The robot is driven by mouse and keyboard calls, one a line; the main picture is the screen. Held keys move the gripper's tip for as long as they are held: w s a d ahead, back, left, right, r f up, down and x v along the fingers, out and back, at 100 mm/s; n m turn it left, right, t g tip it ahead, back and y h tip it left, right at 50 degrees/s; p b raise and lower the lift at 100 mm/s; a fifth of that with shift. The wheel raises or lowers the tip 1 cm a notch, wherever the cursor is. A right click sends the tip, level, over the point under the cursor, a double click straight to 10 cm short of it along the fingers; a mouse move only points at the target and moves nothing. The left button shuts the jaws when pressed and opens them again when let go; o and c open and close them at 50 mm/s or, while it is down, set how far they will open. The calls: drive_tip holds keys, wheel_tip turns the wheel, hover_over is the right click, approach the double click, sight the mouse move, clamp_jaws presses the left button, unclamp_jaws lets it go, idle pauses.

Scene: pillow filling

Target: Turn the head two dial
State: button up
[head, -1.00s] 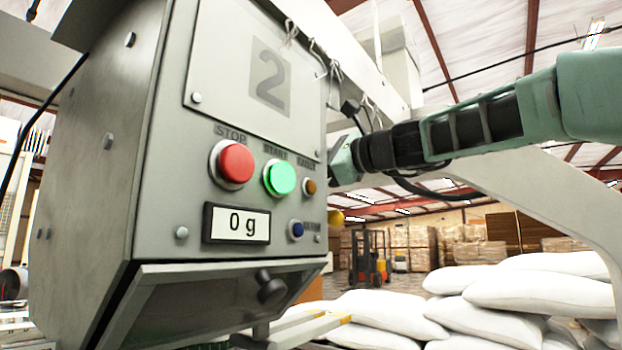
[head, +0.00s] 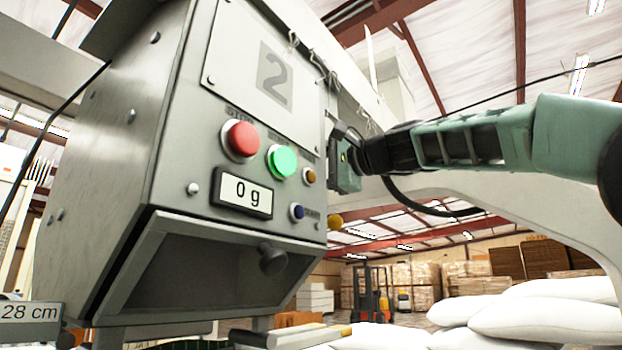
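Head two (head: 185,130) is a grey metal box marked "2", filling the left and middle of the head view. Its front has a red stop button (head: 240,140), a lit green button (head: 283,161), small orange and blue buttons, and a display (head: 242,191) reading 0 g. A round black knob (head: 272,258) sticks out at the lower opening. A yellow knob (head: 335,221) shows at the box's right edge. I cannot tell which is the dial. My gripper (head: 343,165) is beside the box's right edge, level with the buttons. Its fingertips cannot be made out.
White sacks (head: 545,318) are piled at the lower right. A white beam (head: 470,185) curves down on the right behind my arm. Cables hang by the box's right edge. A forklift (head: 370,297) and stacked pallets stand far behind.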

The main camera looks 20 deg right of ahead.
idle(0.3)
drive_tip(key=o, duration=1)
drive_tip(key=shift+c, duration=0.2)
drive_tip(key=b+v, duration=0.5)
drive_tip(key=v, duration=1.2)
drive_tip(key=shift+s, duration=0.2)
drive_tip(key=shift+d, duration=0.1)
